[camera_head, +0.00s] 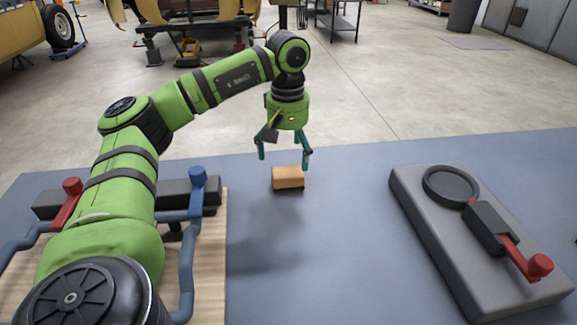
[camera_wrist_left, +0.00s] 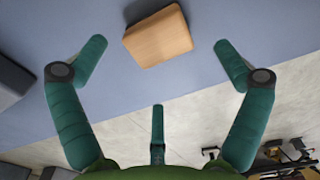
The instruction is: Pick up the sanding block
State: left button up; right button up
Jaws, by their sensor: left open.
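The sanding block (camera_head: 288,178), a small orange-tan block with a dark underside, lies on the blue-grey tabletop near its far edge. My left gripper (camera_head: 284,157) hangs above it with its teal fingers spread and empty, apart from the block. In the left wrist view the block (camera_wrist_left: 158,40) appears tilted, between and beyond the two side fingertips (camera_wrist_left: 160,46), with a third finger below. My right gripper is in neither view.
A grey slab (camera_head: 410,200) with a black ring and red-handled clamp lies at the right. A wooden board (camera_head: 212,270) with a dark bar and red and blue knobs is at the left, partly behind my arm.

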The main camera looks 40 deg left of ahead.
aim_at(288, 173)
pick_arm(q)
jog(key=f, duration=0.3)
jog(key=s+f, duration=0.1)
jog(key=shift+d+f, duration=0.3)
jog(key=shift+d, duration=0.1)
jog(key=shift+f, duration=0.5)
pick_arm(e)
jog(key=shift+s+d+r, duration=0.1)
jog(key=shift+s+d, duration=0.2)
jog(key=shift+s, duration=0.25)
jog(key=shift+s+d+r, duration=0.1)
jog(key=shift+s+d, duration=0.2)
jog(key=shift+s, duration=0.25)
pick_arm(q)
jog(key=shift+w, duration=0.1)
jog(key=c, duration=1.5)
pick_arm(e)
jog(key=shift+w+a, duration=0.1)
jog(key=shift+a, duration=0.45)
